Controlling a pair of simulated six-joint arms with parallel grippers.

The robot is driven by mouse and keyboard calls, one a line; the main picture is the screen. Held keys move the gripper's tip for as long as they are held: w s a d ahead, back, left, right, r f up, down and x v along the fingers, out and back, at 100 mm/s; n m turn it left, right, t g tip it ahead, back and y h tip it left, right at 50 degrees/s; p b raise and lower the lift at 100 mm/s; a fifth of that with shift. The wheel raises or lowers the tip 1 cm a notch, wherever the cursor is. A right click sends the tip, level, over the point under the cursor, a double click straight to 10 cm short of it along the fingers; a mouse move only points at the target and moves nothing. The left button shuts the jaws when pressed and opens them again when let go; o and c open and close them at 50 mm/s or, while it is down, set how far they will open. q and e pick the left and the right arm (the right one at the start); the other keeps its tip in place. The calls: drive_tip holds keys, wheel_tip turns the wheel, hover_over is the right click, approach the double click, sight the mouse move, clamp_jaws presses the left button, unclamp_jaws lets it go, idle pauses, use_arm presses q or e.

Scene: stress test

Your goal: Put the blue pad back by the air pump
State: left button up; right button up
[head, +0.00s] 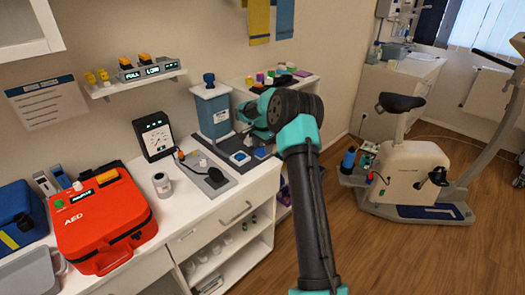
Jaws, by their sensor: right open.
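A small blue pad (261,153) lies on a dark tray (229,146) on the white counter. A paler block (240,158) with a bluish top sits just left of it. A blue-grey box with a dark blue knob on top (213,112) stands behind the tray against the wall; I cannot tell for certain that it is the air pump. My right gripper (249,117) is open, just right of this box and above the back of the tray. Its fingers are partly hidden by my own wrist, and I see nothing held. My left gripper is out of view.
On the counter, a gauge (154,136), a white jar (161,185) and a grey plate (206,173) stand left of the tray. A red AED case (103,219) is further left. A shelf with several coloured blocks (279,76) is behind my gripper. An exercise bike (411,171) stands right.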

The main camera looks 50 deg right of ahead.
sight(262, 150)
wheel_tip(262, 150, up, 10)
drive_tip(key=shift+f, duration=0.15)
idle(2.6)
